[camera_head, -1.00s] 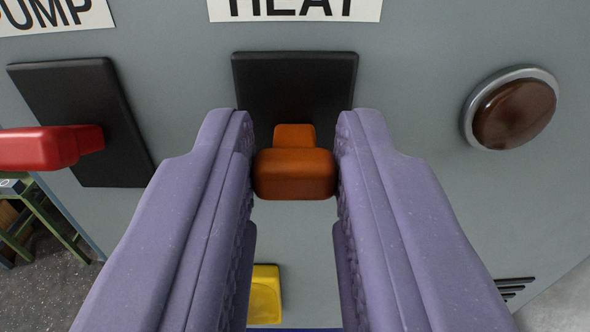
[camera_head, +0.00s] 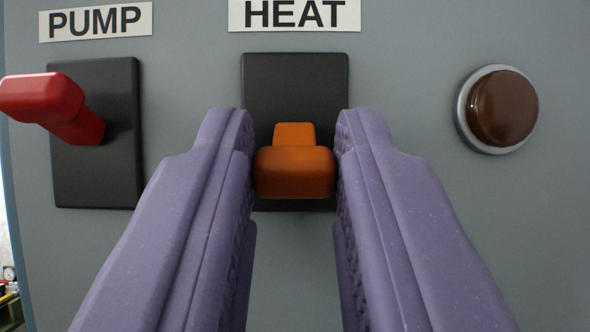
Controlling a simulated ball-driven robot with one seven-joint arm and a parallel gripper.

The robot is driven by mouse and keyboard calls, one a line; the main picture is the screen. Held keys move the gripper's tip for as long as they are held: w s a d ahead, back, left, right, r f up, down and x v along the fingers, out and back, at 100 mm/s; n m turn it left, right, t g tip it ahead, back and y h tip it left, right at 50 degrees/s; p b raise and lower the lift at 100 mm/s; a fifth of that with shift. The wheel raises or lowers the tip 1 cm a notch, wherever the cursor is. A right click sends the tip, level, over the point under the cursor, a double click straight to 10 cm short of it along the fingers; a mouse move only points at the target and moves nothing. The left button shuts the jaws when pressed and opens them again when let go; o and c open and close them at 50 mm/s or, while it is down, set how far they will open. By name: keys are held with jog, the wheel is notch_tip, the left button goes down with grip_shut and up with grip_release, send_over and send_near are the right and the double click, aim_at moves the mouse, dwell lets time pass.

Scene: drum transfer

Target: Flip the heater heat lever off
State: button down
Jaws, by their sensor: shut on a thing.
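The heater's heat lever is an orange handle (camera_head: 294,172) on a black plate (camera_head: 295,85) below a white "HEAT" label (camera_head: 294,14). My gripper (camera_head: 294,160) has its two purple fingers on either side of the handle, shut on it. The handle sticks out from the plate toward the camera, with its orange stem showing just above the knob.
A red lever (camera_head: 55,105) on a black plate stands to the left under a "PUMP" label (camera_head: 96,21). A round brown lamp or button (camera_head: 501,108) in a metal ring is to the right. The grey panel (camera_head: 420,70) is otherwise bare.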

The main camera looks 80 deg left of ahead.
dwell(0.3)
jog(key=c, duration=0.9)
grip_release()
jog(key=b+v, duration=0.1)
jog(key=v, duration=0.7)
jog(key=shift+a, duration=0.1)
